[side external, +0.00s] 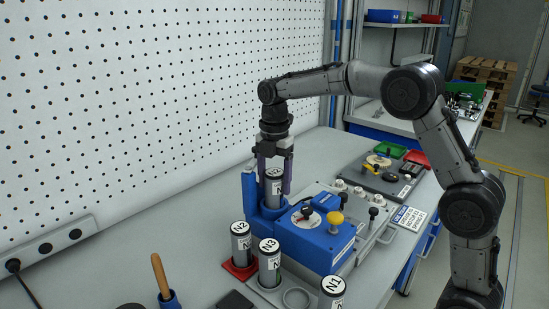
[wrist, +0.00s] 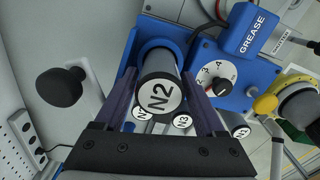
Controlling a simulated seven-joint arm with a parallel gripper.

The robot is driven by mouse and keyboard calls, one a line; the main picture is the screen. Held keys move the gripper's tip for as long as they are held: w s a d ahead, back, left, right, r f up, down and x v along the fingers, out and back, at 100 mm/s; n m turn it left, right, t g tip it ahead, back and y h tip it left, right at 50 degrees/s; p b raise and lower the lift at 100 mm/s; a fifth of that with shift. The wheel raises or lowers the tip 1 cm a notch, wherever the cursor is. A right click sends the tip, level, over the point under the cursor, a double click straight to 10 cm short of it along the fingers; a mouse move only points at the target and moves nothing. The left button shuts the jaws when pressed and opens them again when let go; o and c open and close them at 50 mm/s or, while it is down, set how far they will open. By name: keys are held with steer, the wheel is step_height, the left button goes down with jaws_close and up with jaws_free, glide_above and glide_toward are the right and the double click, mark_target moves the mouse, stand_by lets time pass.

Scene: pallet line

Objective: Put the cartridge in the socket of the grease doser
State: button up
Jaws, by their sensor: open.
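The doser body (side external: 318,240) is blue, with a dial and a yellow knob. My gripper (side external: 273,180) is open around the cartridge's upper part, one finger on each side. In the wrist view the fingers of my gripper (wrist: 160,82) flank it, with a gap at least on the right.
Cartridges labelled N2 (side external: 240,244) on a red base, N3 (side external: 269,264) and N1 (side external: 332,293) stand in front of the doser. A wooden-handled tool (side external: 160,275) is at the front left. A panel with a yellow handle (side external: 380,175) lies behind.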

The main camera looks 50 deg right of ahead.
step_height(320, 180, up, 9)
steer(key=shift+r, duration=0.5)
steer(key=shift+s+r, duration=0.2)
steer(key=shift+s, duration=0.05)
steer(key=s+a+r+m+t, duration=0.1)
steer(key=s+a+m+t, duration=0.15)
steer(key=s+m, duration=1.1)
steer(key=s+f+m+t, duration=0.1)
steer(key=s+f+m, duration=0.2)
steer(key=s, duration=0.5)
steer(key=s+f+m+t, duration=0.2)
steer(key=s+f+m, duration=0.1)
steer(key=s+f, duration=0.2)
steer(key=s, duration=0.2)
steer(key=shift+s+a+f+m, duration=0.25)
steer(key=shift+s+a+m, duration=0.1)
steer(key=shift+s+a, duration=0.05)
